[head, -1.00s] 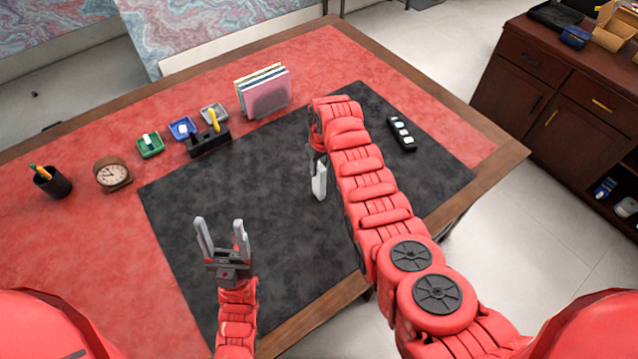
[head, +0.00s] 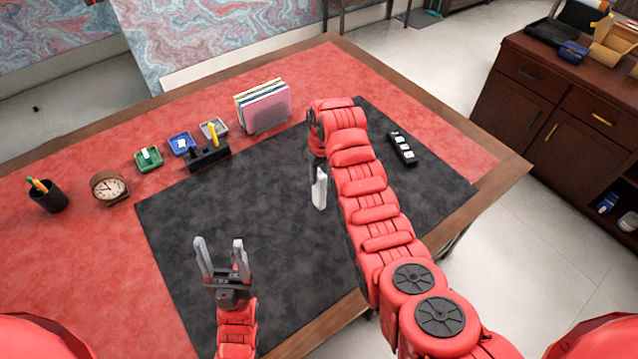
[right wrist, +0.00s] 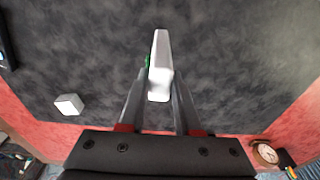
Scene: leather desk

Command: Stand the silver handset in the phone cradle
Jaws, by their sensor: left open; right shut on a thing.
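The silver handset (head: 320,189) is in my right gripper (head: 315,185), held above the dark desk pad, partly hidden by the arm in the head view. In the right wrist view the handset (right wrist: 160,62) shows as a pale bar between the two fingers, with a bit of green beside it. The black phone cradle (head: 209,160) stands on the back left of the pad, with a yellow handset (head: 214,134) upright in it. The right gripper is apart from it, to its right and front. My left gripper (head: 220,250) is open and empty over the pad's front left.
Green (head: 148,158), blue (head: 181,144) and grey (head: 213,128) trays line the back, beside upright books (head: 263,107). A clock (head: 108,187) and pen cup (head: 49,195) stand left. A black strip (head: 403,148) lies right. The middle pad is clear.

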